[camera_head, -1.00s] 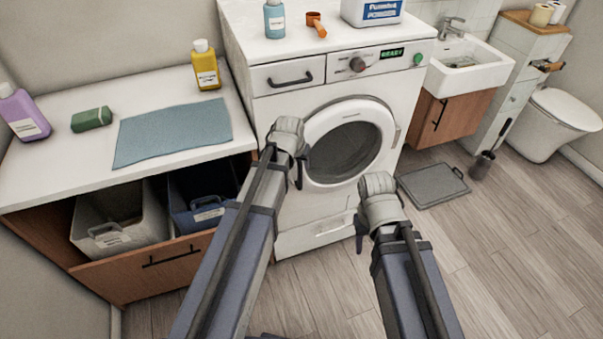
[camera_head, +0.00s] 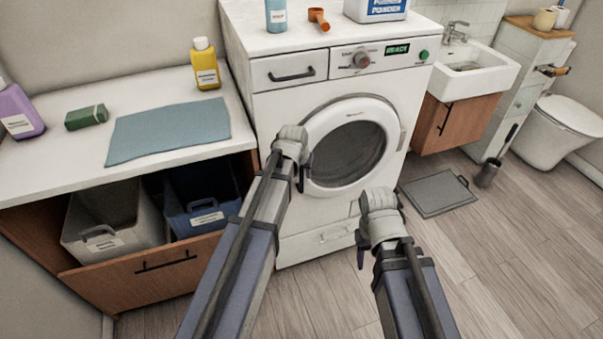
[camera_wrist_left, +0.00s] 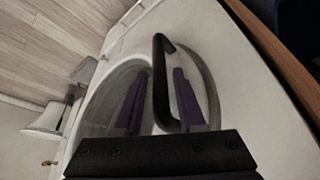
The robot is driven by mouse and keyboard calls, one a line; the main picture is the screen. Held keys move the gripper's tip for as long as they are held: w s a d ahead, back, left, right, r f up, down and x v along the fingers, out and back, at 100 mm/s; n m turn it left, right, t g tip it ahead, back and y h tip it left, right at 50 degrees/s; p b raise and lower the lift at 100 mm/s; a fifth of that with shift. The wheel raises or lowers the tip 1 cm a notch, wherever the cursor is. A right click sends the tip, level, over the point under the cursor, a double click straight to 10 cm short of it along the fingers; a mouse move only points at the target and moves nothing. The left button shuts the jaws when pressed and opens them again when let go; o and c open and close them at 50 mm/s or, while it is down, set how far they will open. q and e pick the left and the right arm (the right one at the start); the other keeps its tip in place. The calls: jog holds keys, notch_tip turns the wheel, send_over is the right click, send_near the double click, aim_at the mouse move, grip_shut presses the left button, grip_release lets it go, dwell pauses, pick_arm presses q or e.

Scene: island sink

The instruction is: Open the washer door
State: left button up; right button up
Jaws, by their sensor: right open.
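The white washer (camera_head: 268,125) stands in the middle of the head view. Its round door (camera_head: 347,148), with a white ring and dark glass, looks closed. My left gripper (camera_head: 304,172) is at the left edge of the door; its wrist hides part of the ring. In the left wrist view, a black bar handle (camera_wrist_left: 160,85) stands between the two dark purple fingers of my left gripper (camera_wrist_left: 160,98). The fingers are apart, with the bar between them. My right gripper (camera_head: 362,245) is open and empty, in front of the washer's lower right part.
A counter (camera_head: 60,165) with a blue cloth (camera_head: 168,132) is on the left, above a grey bin (camera_head: 110,225) and a blue bin (camera_head: 203,205). A grey mat (camera_head: 437,195) lies on the floor right of the washer. The floor at the lower right is clear.

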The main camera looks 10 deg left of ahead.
pick_arm(q)
grip_shut()
dwell(1.1)
